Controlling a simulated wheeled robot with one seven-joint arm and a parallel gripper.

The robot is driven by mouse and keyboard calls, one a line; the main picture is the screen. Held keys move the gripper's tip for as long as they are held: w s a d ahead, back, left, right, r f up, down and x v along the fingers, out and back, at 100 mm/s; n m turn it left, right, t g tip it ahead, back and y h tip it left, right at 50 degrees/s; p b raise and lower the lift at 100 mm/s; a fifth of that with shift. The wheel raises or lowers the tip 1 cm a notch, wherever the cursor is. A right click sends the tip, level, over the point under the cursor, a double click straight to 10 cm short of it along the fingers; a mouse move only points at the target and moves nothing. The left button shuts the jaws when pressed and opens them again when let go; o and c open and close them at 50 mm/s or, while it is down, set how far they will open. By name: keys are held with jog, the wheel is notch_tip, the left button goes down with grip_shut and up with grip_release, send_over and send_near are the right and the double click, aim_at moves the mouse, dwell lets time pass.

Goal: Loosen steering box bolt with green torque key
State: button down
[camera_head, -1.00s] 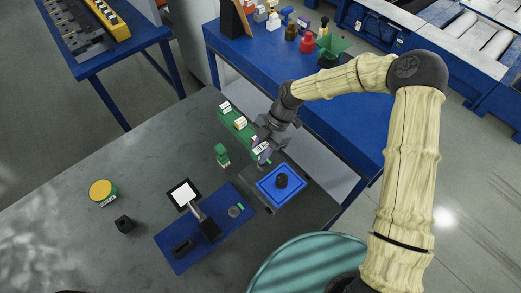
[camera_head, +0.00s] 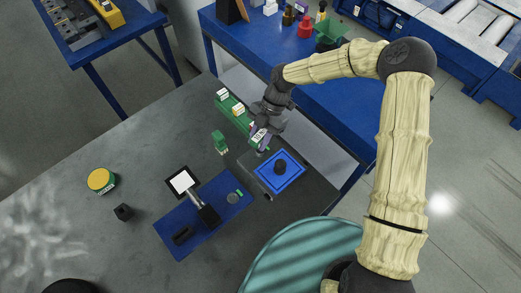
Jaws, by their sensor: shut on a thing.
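My gripper (camera_head: 262,131) is at the near end of a green rack (camera_head: 224,105). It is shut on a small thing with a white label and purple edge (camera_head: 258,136). Whether this thing is a torque key, and whether it still touches the rack, I cannot tell. A separate green piece with a pale lower part (camera_head: 220,142) stands on the grey table, left of the gripper. No bolt can be made out clearly, and the fingertips are partly hidden.
A yellow round device (camera_head: 100,180) and a small black block (camera_head: 123,212) lie to the left on the grey table (camera_head: 75,165). A blue bench (camera_head: 325,105) with several items stands behind.

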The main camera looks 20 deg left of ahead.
jog(key=shift+d+n+h, duration=0.15)
jog(key=shift+n+h, duration=0.65)
jog(key=shift+n, duration=0.6)
jog(key=n+h, duration=0.2)
jog(key=n, duration=0.2)
jog(key=shift+d+h, duration=0.1)
jog(key=shift+h, duration=0.2)
jog(key=shift+d+n, duration=0.1)
jog(key=shift+n, duration=0.4)
jog(key=n+t+h, duration=0.1)
jog(key=n, duration=0.1)
jog(key=n+t+h, duration=0.1)
jog(key=n, duration=0.2)
jog(key=shift+w+d+h, duration=0.15)
jog(key=shift+h, duration=0.15)
jog(key=shift+n+t+h+p, duration=0.4)
jog(key=shift+n+t, duration=0.3)
jog(key=shift+n, duration=0.8)
jog(key=shift+m, duration=0.3)
